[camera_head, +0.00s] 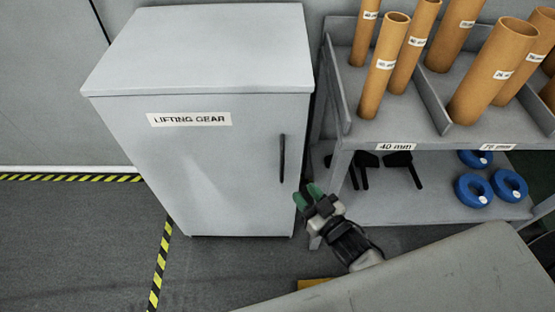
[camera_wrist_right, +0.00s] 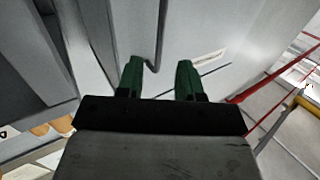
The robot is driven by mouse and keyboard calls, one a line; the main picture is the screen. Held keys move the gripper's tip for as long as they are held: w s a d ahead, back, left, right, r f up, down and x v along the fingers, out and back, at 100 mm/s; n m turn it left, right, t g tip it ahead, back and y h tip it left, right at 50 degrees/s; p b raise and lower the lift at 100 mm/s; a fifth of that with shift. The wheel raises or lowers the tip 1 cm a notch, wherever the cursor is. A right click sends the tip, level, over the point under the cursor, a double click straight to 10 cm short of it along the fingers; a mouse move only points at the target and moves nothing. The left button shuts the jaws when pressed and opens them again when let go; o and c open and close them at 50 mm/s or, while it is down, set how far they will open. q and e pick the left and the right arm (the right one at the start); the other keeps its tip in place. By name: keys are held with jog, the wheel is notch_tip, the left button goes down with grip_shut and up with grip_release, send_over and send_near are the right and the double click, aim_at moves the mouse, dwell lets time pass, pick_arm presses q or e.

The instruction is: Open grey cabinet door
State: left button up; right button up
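The grey cabinet (camera_head: 225,165) stands upright with its door (camera_head: 215,190) closed and a "LIFTING GEAR" label on it. A black vertical handle (camera_head: 282,158) sits near the door's right edge. My right gripper (camera_head: 308,195) has green fingers and is just right of and below the handle. In the right wrist view, the two green fingers (camera_wrist_right: 160,75) are apart with nothing between their tips, and the dark handle (camera_wrist_right: 156,55) shows ahead between them. I cannot tell the exact gap to the handle. My left gripper is in neither view.
A grey shelf rack (camera_head: 430,150) stands close to the cabinet's right, with orange tubes (camera_head: 384,72) on top and blue rolls (camera_head: 473,190) below. A grey surface (camera_head: 450,275) fills the lower right. The floor in front of the cabinet (camera_head: 230,265) is clear, with yellow-black tape.

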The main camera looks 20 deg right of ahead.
aim_at(283, 167)
jog(key=x, duration=0.6)
jog(key=r+x, duration=0.1)
jog(key=x, duration=0.2)
jog(key=shift+w+a, duration=0.15)
jog(key=shift+w, duration=0.15)
jog(key=shift+w+a, duration=0.2)
jog(key=shift+w, duration=0.3)
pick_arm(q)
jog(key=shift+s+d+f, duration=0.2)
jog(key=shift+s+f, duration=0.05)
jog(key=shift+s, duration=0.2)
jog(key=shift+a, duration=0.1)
pick_arm(e)
grip_shut()
